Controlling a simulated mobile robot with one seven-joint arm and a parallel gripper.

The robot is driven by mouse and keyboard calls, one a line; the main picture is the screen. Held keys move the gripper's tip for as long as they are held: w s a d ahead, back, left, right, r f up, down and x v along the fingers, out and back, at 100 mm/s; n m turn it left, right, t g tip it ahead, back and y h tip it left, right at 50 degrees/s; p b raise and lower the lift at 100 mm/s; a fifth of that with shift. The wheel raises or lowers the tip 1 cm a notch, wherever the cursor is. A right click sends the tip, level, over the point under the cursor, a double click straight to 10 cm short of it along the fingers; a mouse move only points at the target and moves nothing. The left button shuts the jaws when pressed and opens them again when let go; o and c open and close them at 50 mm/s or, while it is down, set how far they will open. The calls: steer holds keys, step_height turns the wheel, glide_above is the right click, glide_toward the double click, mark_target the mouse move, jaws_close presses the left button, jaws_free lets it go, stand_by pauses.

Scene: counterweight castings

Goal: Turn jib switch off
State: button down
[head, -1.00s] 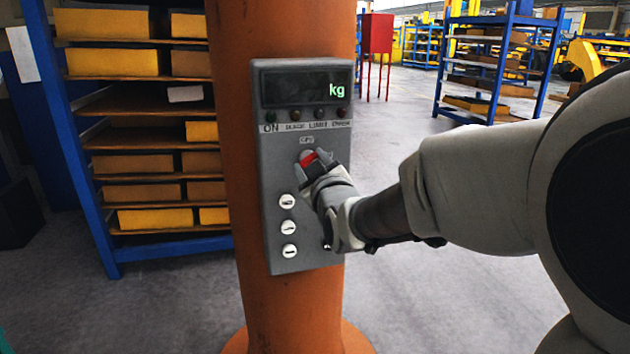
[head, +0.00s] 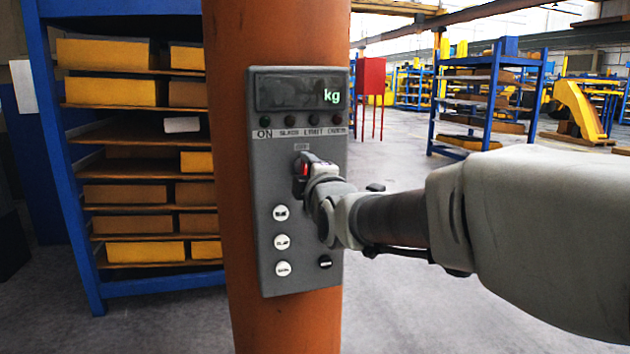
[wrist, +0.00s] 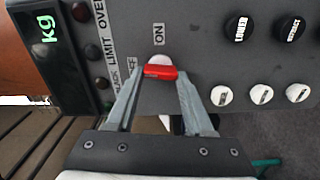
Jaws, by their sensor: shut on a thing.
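The jib switch is a red bar knob (wrist: 160,72) on a pale round base, set in the grey control box (head: 262,180) on an orange column. My gripper (wrist: 160,76) is shut on it, a finger on either side. In the head view the gripper (head: 308,170) hides most of the knob, leaving a red sliver. In the wrist view the bar lies nearly level, its left end towards a small label that seems to read OFF, partly hidden by a finger. The ON label (wrist: 158,34) is above the bar. The display (head: 300,92) shows green "kg".
White buttons (head: 282,242) and a black button (head: 325,262) sit below the switch; indicator lamps are above it. A blue rack with yellow and brown boxes (head: 110,90) stands left of the column (head: 285,325).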

steer(key=shift+n+b, duration=0.3)
steer(key=shift+n, duration=0.3)
steer(key=shift+c, duration=1.4)
jaws_free()
steer(key=v, duration=1.7)
steer(key=shift+s+p, duration=0.2)
steer(key=shift+p, duration=0.1)
steer(key=shift+d, duration=0.1)
